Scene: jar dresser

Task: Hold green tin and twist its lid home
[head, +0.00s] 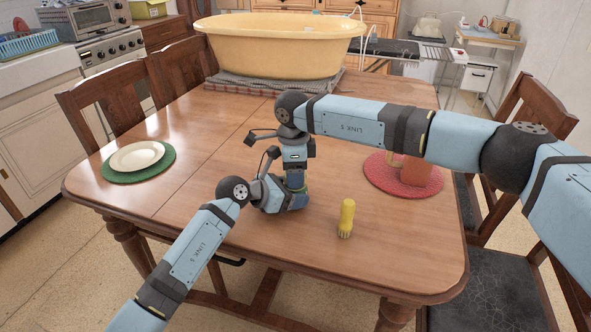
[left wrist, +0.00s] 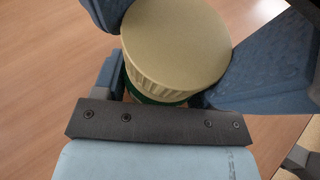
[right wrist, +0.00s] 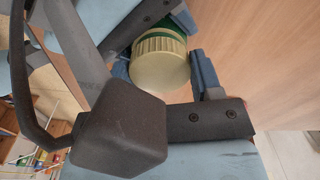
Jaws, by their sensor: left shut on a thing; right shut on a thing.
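The green tin (left wrist: 150,98) stands between my grippers, with its ribbed cream lid (left wrist: 175,45) sitting on top. In the right wrist view the lid (right wrist: 160,68) is nearest the camera, with a band of green tin (right wrist: 158,27) beyond it. My left gripper (head: 292,199) is low at the table and shut on the tin's body. My right gripper (head: 296,184) comes down from above and is shut on the lid. In the head view the grippers hide nearly all of the tin. I cannot tell whether the lid is fully seated.
A yellow-handled brush (head: 346,218) stands at the front right. A red mat (head: 376,180) with an orange pot (head: 415,172) is at the right. A white plate (head: 137,155) rests on a green mat (head: 160,170) at the left. A yellow tub (head: 280,48) fills the back.

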